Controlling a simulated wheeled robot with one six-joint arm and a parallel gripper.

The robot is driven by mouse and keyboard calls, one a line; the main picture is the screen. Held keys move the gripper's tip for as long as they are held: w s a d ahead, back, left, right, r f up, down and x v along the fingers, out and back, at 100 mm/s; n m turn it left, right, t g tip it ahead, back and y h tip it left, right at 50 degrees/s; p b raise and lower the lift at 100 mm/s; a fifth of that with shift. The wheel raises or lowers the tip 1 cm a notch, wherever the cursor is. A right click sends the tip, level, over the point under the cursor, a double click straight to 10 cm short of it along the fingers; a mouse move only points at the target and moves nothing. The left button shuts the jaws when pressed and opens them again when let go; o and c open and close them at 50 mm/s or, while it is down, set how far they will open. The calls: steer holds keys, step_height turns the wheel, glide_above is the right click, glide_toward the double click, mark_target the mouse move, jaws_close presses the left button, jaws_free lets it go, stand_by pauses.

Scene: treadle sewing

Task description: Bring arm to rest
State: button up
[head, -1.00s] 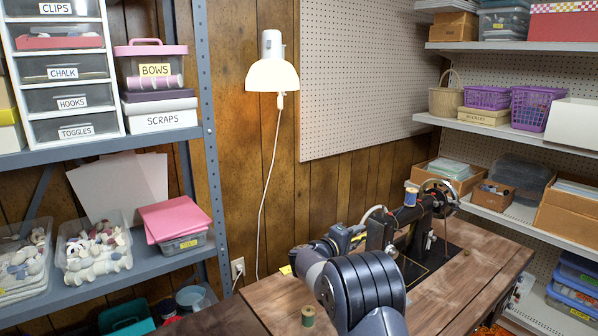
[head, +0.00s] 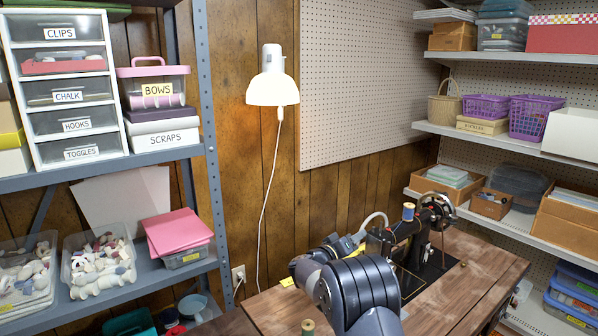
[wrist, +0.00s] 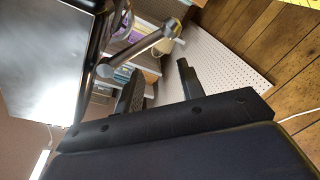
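My gripper (wrist: 158,82) shows in the wrist view with its two dark fingers apart and nothing between them. In the head view my arm reaches over the front left of the wooden sewing table and hides part of it. The black sewing machine (head: 418,250) stands on the table to the right of my arm, with a blue spool (head: 408,211) on top. A wooden thread spool (head: 308,327) stands near the bottom edge of the head view, just left of my arm. Whether my gripper touches anything on the table is hard to tell.
The sewing table (head: 470,275) has clear room right of the machine. A grey shelf unit (head: 172,158) with bins stands on the left, and white shelves (head: 470,213) on the right. A lit lamp (head: 272,88) hangs on the wall behind, with a dangling cord.

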steer(key=shift+v, duration=1.55)
steer(key=shift+a+r+b, duration=0.1)
steer(key=shift+b, duration=0.25)
